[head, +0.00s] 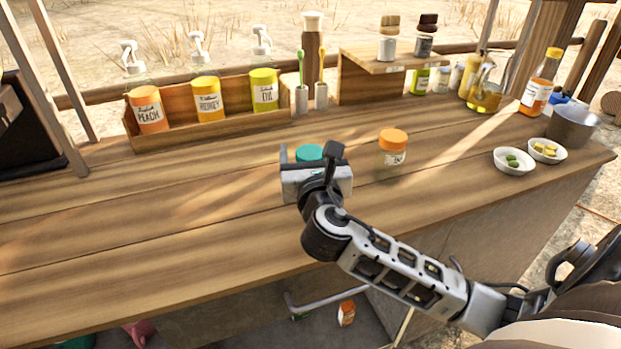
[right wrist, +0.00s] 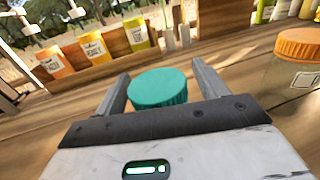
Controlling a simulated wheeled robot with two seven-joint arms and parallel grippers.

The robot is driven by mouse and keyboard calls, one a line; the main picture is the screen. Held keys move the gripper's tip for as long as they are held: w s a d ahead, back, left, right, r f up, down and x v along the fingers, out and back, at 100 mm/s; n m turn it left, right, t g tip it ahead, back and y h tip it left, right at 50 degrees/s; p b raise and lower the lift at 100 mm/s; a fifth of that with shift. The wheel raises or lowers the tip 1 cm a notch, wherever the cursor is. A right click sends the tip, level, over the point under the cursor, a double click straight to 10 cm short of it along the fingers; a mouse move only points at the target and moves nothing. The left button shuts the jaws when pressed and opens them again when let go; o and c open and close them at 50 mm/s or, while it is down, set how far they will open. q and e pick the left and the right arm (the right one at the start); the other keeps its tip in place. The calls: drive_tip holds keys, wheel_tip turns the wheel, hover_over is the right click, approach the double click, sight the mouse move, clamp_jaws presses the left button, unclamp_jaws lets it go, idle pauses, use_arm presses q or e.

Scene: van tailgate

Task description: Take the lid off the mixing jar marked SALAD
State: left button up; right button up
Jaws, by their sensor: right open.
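A jar with a teal lid (head: 309,153) stands on the wooden counter, its body and any label hidden behind my right gripper. The same teal lid (right wrist: 160,87) shows in the right wrist view. A clear jar with an orange lid (head: 393,136) stands to its right, also in the right wrist view (right wrist: 300,75); its label is too small to read, so I cannot tell which jar is marked SALAD. My right gripper (head: 308,160) is open, with one finger on either side of the teal lid; contact cannot be told. My left gripper is not in view.
A wooden rack (head: 180,120) with several labelled pump bottles stands at the back left. A wooden riser (head: 375,62) stands behind the jars. Two white bowls (head: 514,169) (head: 547,158) and a metal pot (head: 572,127) are at the right. The counter's left front is clear.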

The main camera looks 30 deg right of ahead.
drive_tip(key=c, duration=1.2)
drive_tip(key=shift+o, duration=0.2)
drive_tip(key=shift+r, duration=0.1)
